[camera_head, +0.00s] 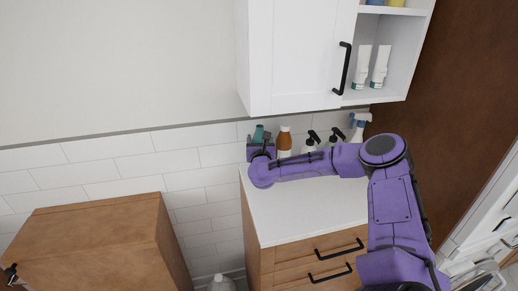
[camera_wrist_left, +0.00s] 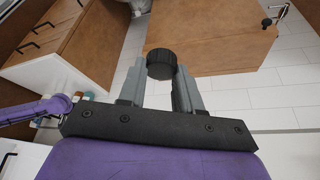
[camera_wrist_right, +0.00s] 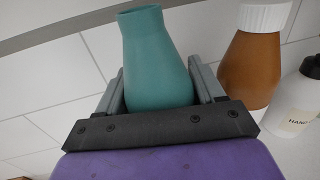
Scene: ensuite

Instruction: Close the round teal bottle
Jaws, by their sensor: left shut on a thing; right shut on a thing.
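The round teal bottle (camera_head: 258,133) is at the back left of the white counter, partly hidden by my right gripper (camera_head: 260,152). In the right wrist view the teal bottle (camera_wrist_right: 156,55) has an open neck with no cap on it. My right gripper (camera_wrist_right: 157,85) is shut around its body. In the left wrist view a black ribbed cap (camera_wrist_left: 160,64) sits between the fingertips of my left gripper (camera_wrist_left: 160,82), which is shut on it. The left gripper and cap do not show in the head view.
A brown bottle with a white cap (camera_head: 285,140) stands right of the teal bottle, with pump bottles and a spray bottle (camera_head: 359,125) farther right. A white wall cabinet (camera_head: 300,55) hangs above. A wooden cabinet (camera_head: 100,235) stands at left. The counter front (camera_head: 290,215) is clear.

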